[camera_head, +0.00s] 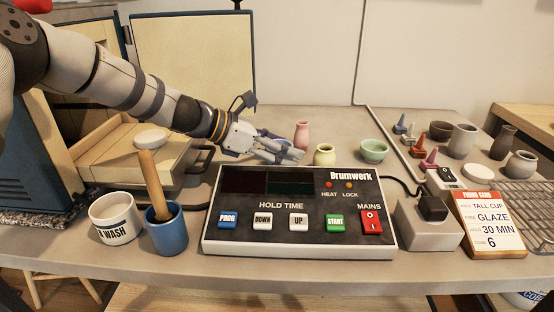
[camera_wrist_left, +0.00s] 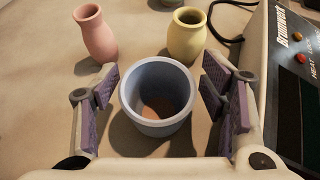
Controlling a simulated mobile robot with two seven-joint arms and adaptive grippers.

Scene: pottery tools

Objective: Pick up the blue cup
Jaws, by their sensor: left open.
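A blue-grey cup (camera_wrist_left: 157,128) stands upright on the table in the left wrist view, its open mouth facing the camera and its inside brownish at the bottom. In the head view it is mostly hidden behind my left gripper (camera_head: 283,150). My left gripper is open, with one finger on each side of the cup and a visible gap to each. The right gripper is not in view.
A pink vase (camera_wrist_left: 95,33) and a yellow vase (camera_wrist_left: 187,36) stand just beyond the cup. The control box (camera_head: 300,213) is close on the right. A blue pot (camera_head: 168,238) with a wooden-handled tool and a white wash pot (camera_head: 114,222) stand front left.

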